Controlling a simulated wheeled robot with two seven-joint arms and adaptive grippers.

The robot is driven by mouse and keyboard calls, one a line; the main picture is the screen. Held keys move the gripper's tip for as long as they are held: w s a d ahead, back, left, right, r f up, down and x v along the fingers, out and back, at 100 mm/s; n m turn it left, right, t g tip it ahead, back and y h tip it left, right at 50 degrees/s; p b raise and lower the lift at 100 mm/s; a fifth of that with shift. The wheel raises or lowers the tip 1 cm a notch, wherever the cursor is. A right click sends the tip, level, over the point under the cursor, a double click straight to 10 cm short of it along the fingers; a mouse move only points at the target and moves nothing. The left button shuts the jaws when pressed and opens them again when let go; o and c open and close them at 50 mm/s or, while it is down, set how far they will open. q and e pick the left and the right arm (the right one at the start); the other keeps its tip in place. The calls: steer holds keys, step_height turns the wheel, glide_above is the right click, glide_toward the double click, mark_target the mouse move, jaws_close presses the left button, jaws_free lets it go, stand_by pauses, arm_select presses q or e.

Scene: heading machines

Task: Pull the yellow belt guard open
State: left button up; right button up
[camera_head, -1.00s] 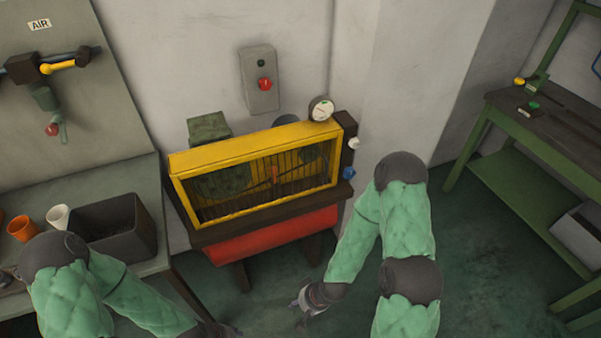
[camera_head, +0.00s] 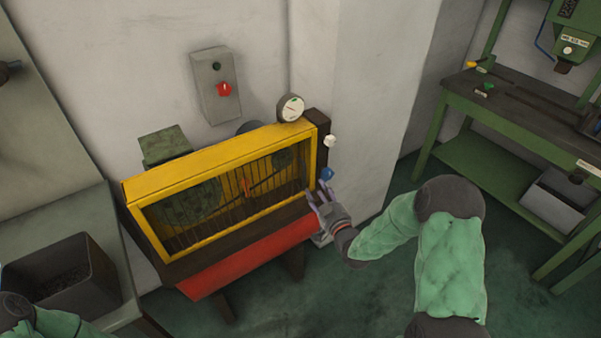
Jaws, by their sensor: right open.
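The yellow belt guard (camera_head: 212,153) is a framed box with a barred front, on the dark top of a machine with a red front panel (camera_head: 250,257). Its front faces me and it looks closed. Dark green round shapes show behind the bars. My right gripper (camera_head: 319,191) is open and empty near the guard's lower right corner, with its fingers pointing up toward it. I cannot tell whether a finger touches the frame. My left gripper is out of view; only a bit of my left arm shows at the bottom left.
A gauge (camera_head: 290,107), a white knob (camera_head: 329,140) and a blue knob (camera_head: 327,173) sit at the machine's right end. A dark bin (camera_head: 62,275) stands at left, a green bench (camera_head: 500,135) at right. Floor between is clear.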

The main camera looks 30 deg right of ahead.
steer(key=b, duration=0.2)
glide_above(305, 186)
steer(key=shift+w+d+r, duration=0.1)
steer(key=shift+w+d, duration=0.15)
steer(key=shift+w, duration=0.1)
jaws_close()
